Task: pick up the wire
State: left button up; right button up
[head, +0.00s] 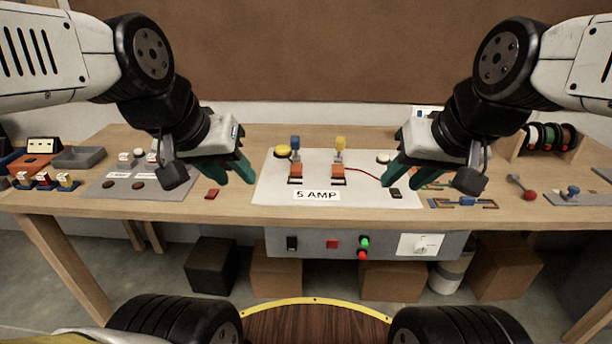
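A thin red wire (367,173) curves on the white board (270,192) labelled "5 AMP". Its left end meets the right one of two orange terminal blocks (338,172), below a yellow-topped lever. Its right end runs toward a black block (395,193) and is partly hidden by my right gripper. My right gripper (390,183), with teal fingers, hangs at the board's right side, close to the wire in the picture. My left gripper (247,180) is at the board's left edge, far from the wire. The opening of either gripper is unclear from this angle, and no held object shows.
A grey panel (117,190) and small parts lie on the wooden table's left. Blue and orange tools (467,202) and wire spools (548,137) are at right. A control box (310,243) hangs under the front edge.

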aim_at(464, 201)
jog(key=z, duration=1)
